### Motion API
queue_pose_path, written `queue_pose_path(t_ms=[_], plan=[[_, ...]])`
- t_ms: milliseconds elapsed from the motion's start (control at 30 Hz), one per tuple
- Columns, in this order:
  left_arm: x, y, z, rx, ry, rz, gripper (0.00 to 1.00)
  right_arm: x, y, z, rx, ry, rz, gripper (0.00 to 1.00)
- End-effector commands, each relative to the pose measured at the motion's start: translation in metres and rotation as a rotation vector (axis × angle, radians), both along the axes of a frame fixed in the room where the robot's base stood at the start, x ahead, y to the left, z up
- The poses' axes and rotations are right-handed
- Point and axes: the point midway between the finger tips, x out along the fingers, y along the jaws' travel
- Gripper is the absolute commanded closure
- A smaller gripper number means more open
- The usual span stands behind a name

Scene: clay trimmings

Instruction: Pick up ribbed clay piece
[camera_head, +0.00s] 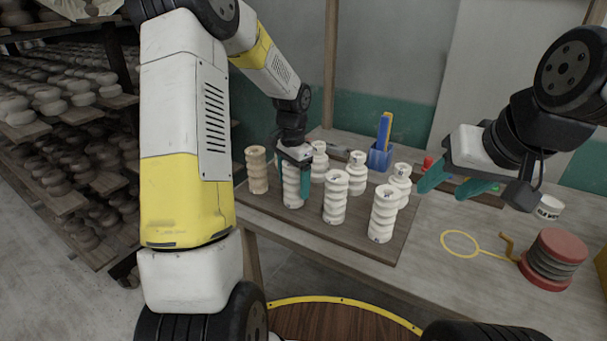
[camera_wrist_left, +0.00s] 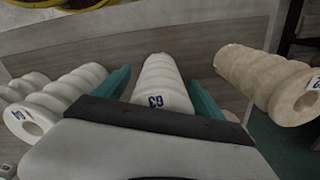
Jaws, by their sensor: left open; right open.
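Several ribbed clay pieces stand upright on a brown board (camera_head: 365,240) on the table. One white ribbed piece (camera_head: 292,190) is at my left gripper (camera_head: 294,178). In the left wrist view this piece (camera_wrist_left: 162,85), marked 63, stands between the two teal fingers of the open left gripper (camera_wrist_left: 160,95). I cannot tell whether the fingers touch it. A tan ribbed piece (camera_head: 257,170) stands to its left. White pieces (camera_head: 336,195) and (camera_head: 384,212) stand to its right. My right gripper (camera_head: 455,187) is open and empty, to the right of the pieces.
A blue holder (camera_head: 381,155) stands at the back of the board. A red-topped spool (camera_head: 553,258), a yellow wire loop (camera_head: 460,243) and a small white cup (camera_head: 549,207) are on the right of the table. Shelves of pottery (camera_head: 60,95) fill the left.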

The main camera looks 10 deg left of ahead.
Motion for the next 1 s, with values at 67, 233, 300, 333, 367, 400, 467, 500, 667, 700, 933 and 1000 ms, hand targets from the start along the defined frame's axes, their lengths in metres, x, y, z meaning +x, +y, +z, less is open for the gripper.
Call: queue_pose_path(t_ms=[67, 233, 300, 333, 367, 400, 467, 500, 667, 700, 933, 1000], plan=[[0.0, 0.0, 0.0, 0.0, 0.0, 0.0, 0.21, 0.0, 0.0, 0.0, 0.0, 0.0, 0.0, 0.49], [0.0, 0.0, 0.0, 0.0, 0.0, 0.0, 0.54, 0.0, 0.0, 0.0, 0.0, 0.0, 0.0, 0.49], [0.0, 0.0, 0.0, 0.0, 0.0, 0.0, 0.68, 0.0, 0.0, 0.0, 0.0, 0.0, 0.0, 0.49], [0.0, 0.0, 0.0, 0.0, 0.0, 0.0, 0.74, 0.0, 0.0, 0.0, 0.0, 0.0, 0.0, 0.49], [0.0, 0.0, 0.0, 0.0, 0.0, 0.0, 0.79, 0.0, 0.0, 0.0, 0.0, 0.0, 0.0, 0.49], [0.0, 0.0, 0.001, 0.0, 0.0, 0.0, 0.87, 0.0, 0.0, 0.0, 0.0, 0.0, 0.0, 0.49], [0.0, 0.0, 0.001, 0.0, 0.0, 0.0, 0.99, 0.0, 0.0, 0.0, 0.0, 0.0, 0.0, 0.49], [0.0, 0.0, 0.001, 0.0, 0.0, 0.0, 1.0, 0.0, 0.0, 0.0, 0.0, 0.0, 0.0, 0.49], [0.0, 0.0, 0.001, 0.0, -0.001, 0.0, 1.0, 0.0, 0.0, 0.0, 0.0, 0.0, 0.0, 0.49], [0.0, 0.0, 0.001, 0.0, -0.001, 0.0, 1.0, 0.0, 0.0, 0.0, 0.0, 0.0, 0.0, 0.49], [0.001, 0.0, 0.006, 0.0, -0.003, 0.0, 1.0, 0.0, 0.0, 0.0, 0.0, 0.0, 0.0, 0.49], [0.001, 0.0, 0.01, 0.0, -0.004, 0.0, 1.0, 0.0, 0.0, 0.0, 0.0, 0.0, 0.0, 0.49]])
